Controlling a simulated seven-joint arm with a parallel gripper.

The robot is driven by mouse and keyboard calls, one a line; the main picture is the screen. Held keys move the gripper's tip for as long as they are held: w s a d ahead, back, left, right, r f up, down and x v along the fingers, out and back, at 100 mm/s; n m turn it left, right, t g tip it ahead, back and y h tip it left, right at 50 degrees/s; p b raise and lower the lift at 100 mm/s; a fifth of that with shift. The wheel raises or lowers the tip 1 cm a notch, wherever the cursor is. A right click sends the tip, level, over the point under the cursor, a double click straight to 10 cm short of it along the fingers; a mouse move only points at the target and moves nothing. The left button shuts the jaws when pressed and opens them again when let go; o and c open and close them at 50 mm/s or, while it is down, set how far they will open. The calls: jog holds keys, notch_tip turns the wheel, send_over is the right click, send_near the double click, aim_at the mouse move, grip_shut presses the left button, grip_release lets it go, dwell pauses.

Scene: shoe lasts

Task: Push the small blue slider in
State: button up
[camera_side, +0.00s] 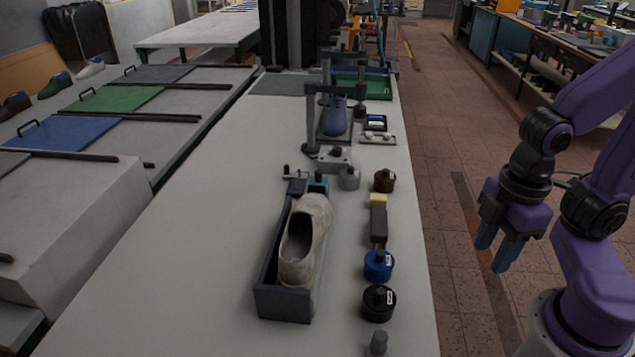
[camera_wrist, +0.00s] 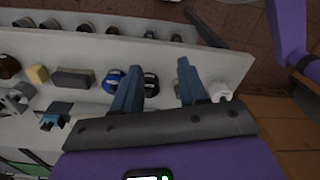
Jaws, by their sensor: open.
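A small blue block (camera_side: 318,182), which looks like the slider, sits at the far end of the dark grey open box (camera_side: 285,305) on the white table. A beige shoe (camera_side: 304,240) lies in that box. In the wrist view a blue piece on a dark fitting (camera_wrist: 57,110) at the left seems to be the same block; how far in it sits I cannot tell. My gripper (camera_side: 497,246) is open and empty, beyond the table's right edge, well apart from the block. Its two blue fingers (camera_wrist: 159,70) also show in the wrist view.
Along the table's right edge stand a blue round piece (camera_side: 378,265), a black one (camera_side: 378,302), a dark block (camera_side: 378,225) and a brown knob (camera_side: 384,180). A blue shoe (camera_side: 335,117) stands in a clamp frame further back. The table left of the box is clear.

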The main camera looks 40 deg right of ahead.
jog(key=shift+c, duration=1.2)
jog(key=w+a+r+m, duration=0.1)
jog(key=w+a+r, duration=0.1)
jog(key=w+a, duration=0.3)
jog(key=w+a+r+m, duration=0.1)
jog(key=w+a+r, duration=0.15)
jog(key=w, duration=0.55)
notch_tip(320, 180, up, 2)
jog(key=m, duration=0.6)
send_over(318, 172)
notch_tip(318, 172, down, 17)
jog(key=shift+d+r, duration=0.15)
jog(key=shift+r, duration=0.05)
grip_shut()
